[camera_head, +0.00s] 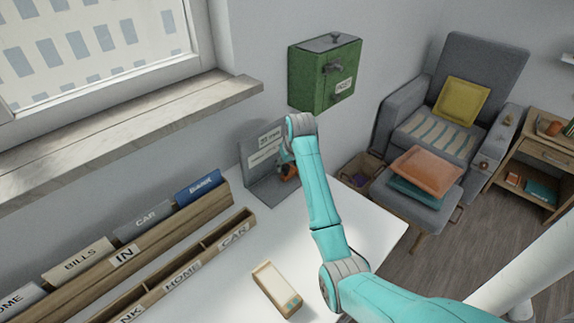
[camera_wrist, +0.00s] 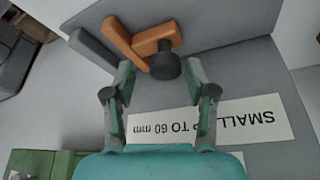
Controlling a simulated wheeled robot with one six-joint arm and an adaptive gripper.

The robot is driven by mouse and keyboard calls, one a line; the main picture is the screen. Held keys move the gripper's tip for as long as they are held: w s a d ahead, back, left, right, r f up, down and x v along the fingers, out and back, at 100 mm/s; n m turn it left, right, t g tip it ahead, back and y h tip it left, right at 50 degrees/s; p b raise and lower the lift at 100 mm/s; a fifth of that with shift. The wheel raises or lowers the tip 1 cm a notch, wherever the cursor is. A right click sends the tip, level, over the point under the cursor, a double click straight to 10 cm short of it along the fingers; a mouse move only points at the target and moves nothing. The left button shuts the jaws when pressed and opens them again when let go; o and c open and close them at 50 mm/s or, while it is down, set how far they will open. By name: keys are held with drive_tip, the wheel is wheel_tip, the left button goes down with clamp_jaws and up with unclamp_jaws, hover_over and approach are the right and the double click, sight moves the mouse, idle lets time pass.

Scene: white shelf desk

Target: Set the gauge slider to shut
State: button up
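The grey gauge (camera_head: 262,190) stands on the white desk near the wall. Its upright plate carries labels; in the wrist view the label (camera_wrist: 220,120) reads upside down, "SMALL UP TO 60 mm". An orange slider (camera_wrist: 150,38) with a dark round knob (camera_wrist: 165,65) lies at the top middle of the wrist view, beside a dark grey bar (camera_wrist: 92,47). My gripper (camera_wrist: 160,75) is open, its fingers apart on either side of the knob. I cannot tell if they touch it. In the head view my arm partly hides the slider (camera_head: 291,171).
A green box (camera_head: 310,80) hangs on the wall above the gauge. Wooden file racks (camera_head: 165,245) with cards stand at the left of the desk. A small pale wooden block (camera_head: 277,285) lies at the front. An armchair (camera_head: 440,110) stands beyond the desk.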

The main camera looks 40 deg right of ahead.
drive_tip(key=v, duration=1.2)
idle(0.5)
